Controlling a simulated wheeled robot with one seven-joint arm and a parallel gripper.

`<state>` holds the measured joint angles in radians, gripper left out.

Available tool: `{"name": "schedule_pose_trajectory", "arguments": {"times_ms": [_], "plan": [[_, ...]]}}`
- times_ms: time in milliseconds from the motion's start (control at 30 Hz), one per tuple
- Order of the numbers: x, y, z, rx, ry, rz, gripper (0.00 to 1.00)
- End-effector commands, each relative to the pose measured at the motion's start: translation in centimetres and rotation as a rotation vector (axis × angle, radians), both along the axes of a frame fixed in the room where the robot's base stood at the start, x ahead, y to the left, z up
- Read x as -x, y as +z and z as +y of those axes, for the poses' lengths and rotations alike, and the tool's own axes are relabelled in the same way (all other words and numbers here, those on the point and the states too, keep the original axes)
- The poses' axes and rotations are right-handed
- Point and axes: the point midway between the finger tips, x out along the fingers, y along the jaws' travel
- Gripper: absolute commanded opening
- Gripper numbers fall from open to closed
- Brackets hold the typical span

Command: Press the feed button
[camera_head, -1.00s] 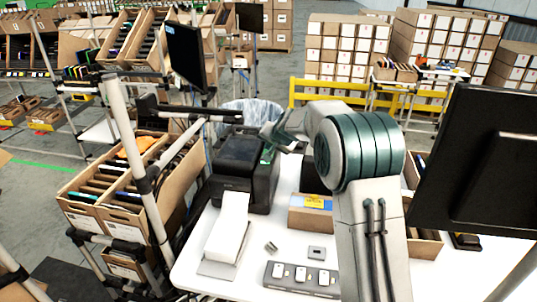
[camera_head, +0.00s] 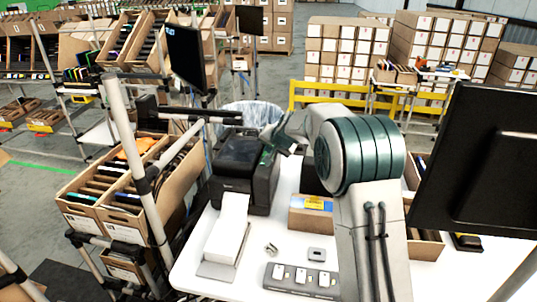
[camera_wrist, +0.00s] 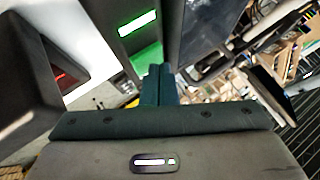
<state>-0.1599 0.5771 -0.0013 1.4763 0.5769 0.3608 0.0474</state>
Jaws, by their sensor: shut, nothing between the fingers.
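A black label printer (camera_head: 245,170) stands on the white table in the head view, left of my arm. My gripper (camera_wrist: 158,85) shows in the wrist view as two dark teal fingers pressed together, with nothing between them. Just beyond the fingertips is a dark panel with a bright white strip (camera_wrist: 139,24) and a green-lit patch (camera_wrist: 148,57). The fingertips overlap the edge of the green patch; I cannot tell whether they touch it. In the head view my gripper is over the printer's right side. I cannot make out the feed button itself.
A paper stack (camera_head: 229,228) lies in front of the printer. A cardboard box (camera_head: 310,219) stands right of it. A grey strip with several white tiles (camera_head: 301,279) is near the table's front. A black monitor (camera_head: 480,165) stands at right. In the wrist view a dark housing (camera_wrist: 25,85) is at left.

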Motion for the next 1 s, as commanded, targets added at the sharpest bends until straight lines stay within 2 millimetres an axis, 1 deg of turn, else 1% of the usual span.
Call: {"name": "schedule_pose_trajectory", "arguments": {"times_ms": [367,700,1000], "plan": [[0.0,-0.1,0.0,0.000,0.001,0.001,0.00],[0.0,1.4,0.0,0.000,0.000,0.000,0.00],[0.0,1.5,0.0,0.000,0.001,0.001,0.00]]}}
